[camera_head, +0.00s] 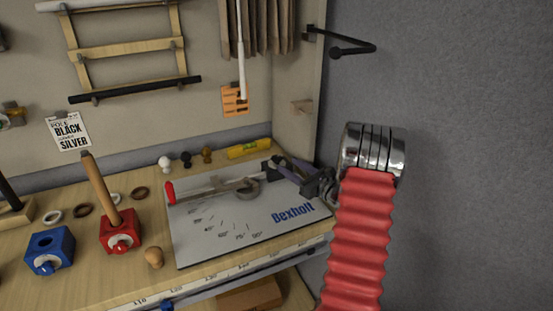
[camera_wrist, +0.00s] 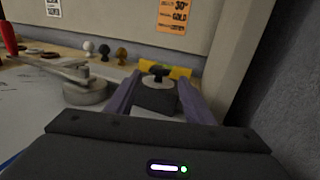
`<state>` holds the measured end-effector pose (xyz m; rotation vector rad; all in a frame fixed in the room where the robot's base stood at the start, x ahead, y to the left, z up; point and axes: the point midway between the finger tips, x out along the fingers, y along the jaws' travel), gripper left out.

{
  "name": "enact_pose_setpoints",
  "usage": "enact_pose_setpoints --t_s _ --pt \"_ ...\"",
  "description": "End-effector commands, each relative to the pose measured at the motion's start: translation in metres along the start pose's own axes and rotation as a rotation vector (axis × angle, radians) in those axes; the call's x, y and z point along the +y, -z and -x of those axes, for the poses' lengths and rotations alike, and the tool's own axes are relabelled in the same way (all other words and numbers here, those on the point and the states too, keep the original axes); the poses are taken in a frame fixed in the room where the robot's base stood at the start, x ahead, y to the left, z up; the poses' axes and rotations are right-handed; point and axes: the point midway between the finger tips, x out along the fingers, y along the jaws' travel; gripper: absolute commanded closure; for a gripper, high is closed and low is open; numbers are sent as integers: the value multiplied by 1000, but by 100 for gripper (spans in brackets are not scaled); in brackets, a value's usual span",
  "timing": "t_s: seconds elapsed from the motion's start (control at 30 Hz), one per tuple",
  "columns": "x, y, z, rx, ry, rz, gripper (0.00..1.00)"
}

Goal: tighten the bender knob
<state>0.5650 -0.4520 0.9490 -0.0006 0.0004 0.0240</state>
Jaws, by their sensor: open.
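The bender lies on a pale plate (camera_head: 205,235) marked "Bexholt", with a red-ended lever (camera_head: 170,192) at its left. Its round grey former (camera_wrist: 85,92) shows left of my gripper in the wrist view. The black bender knob (camera_wrist: 158,72) stands on a dark block (camera_wrist: 157,100) between my purple fingers. My gripper (camera_wrist: 158,80) is open, with one finger on each side of the block and knob. I cannot tell whether either finger touches. In the head view my gripper (camera_head: 277,167) is over the plate's back right corner and hides the knob.
A yellow level (camera_head: 248,149) and small knobs (camera_head: 186,158) stand along the back wall. A red block with a wooden stick (camera_head: 120,232) and a blue block (camera_head: 49,250) stand left of the plate. A grey wall (camera_head: 460,160) closes the right side.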

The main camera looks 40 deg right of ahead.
Motion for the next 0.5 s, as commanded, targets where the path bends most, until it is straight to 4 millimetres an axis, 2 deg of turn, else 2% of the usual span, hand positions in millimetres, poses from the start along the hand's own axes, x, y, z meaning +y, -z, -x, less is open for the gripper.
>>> enact_pose_setpoints --t_s 0.3,0.5 --pt "1 1 -50 1 -3 0 52" --pt "0 0 -74 0 -2 0 52"
